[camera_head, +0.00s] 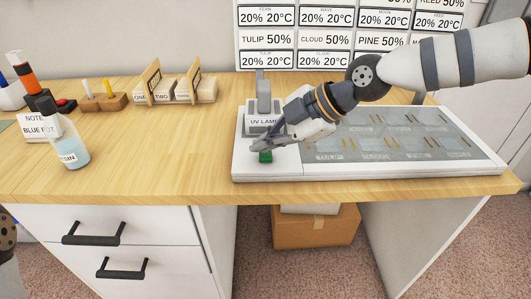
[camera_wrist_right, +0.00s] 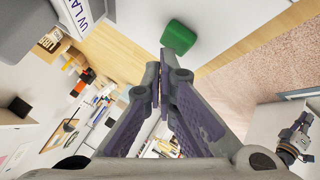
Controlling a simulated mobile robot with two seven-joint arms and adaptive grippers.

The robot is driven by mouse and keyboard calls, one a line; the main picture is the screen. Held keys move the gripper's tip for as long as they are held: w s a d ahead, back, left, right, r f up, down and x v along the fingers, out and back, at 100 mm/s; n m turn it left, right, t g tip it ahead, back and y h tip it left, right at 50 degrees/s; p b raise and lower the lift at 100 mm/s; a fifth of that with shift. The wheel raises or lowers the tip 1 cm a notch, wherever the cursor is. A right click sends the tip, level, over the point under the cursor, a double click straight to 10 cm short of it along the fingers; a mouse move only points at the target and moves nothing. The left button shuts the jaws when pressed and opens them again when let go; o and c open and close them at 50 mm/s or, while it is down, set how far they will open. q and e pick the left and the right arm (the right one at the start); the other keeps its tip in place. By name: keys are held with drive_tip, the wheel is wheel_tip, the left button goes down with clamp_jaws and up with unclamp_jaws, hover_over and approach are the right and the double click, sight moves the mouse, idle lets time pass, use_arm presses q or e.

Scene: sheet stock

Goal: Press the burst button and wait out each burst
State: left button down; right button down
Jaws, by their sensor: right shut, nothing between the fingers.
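The green button (camera_head: 265,156) sits on the front left of a white panel (camera_head: 245,172), below the small box labelled UV LAMP (camera_head: 264,119). My right gripper (camera_head: 260,146) is shut and empty, with its fingertips just above and behind the button in the head view. In the right wrist view the shut fingertips (camera_wrist_right: 165,62) lie close beside the green button (camera_wrist_right: 178,38). I cannot tell whether they touch it. My left gripper (camera_wrist_right: 298,133) appears small at the right of the wrist view, too small to tell its state.
The panel's grey plate (camera_head: 400,140) with several labelled cells lies under my right arm. A resin bottle (camera_head: 71,145), a note card (camera_head: 40,127) and wooden holders (camera_head: 152,83) stand to the left. Bare tabletop (camera_head: 160,140) lies between the bottle and the panel.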

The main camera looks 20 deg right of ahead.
sight(266, 157)
use_arm(q)
drive_tip(key=shift+s+f, duration=0.1)
use_arm(e)
drive_tip(key=shift+f, duration=0.6)
idle(0.6)
drive_tip(key=shift+r, duration=0.1)
use_arm(q)
drive_tip(key=shift+w+r, duration=0.35)
use_arm(e)
drive_tip(key=shift+r, duration=0.85)
drive_tip(key=shift+r, duration=0.1)
